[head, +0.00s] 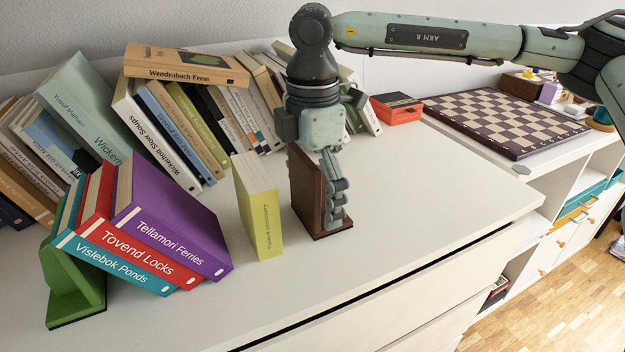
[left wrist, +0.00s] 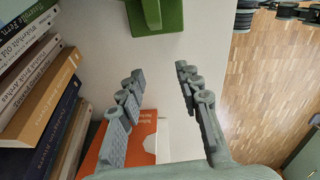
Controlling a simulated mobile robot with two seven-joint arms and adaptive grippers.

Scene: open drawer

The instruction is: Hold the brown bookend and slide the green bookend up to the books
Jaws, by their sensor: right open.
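The green bookend (head: 72,285) stands at the left end of the row, beside leaning teal (head: 120,262), red (head: 135,243) and purple (head: 165,215) books. A yellow-green book (head: 258,210) stands upright further right, apart from the purple one. The brown bookend (head: 305,190) stands just right of it. My right gripper (head: 335,215) is open, pointing down at the brown bookend's right side; contact is unclear. My left gripper (left wrist: 157,78) is open and empty in the left wrist view, with the green bookend (left wrist: 158,18) ahead of its fingertips. It is outside the head view.
More books lean along the wall behind, with a tan book (head: 185,65) lying on top. An orange box (head: 396,107) and a chessboard (head: 505,118) are at the back right. An orange item (left wrist: 138,135) lies below my left fingers. The white top's front right is clear.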

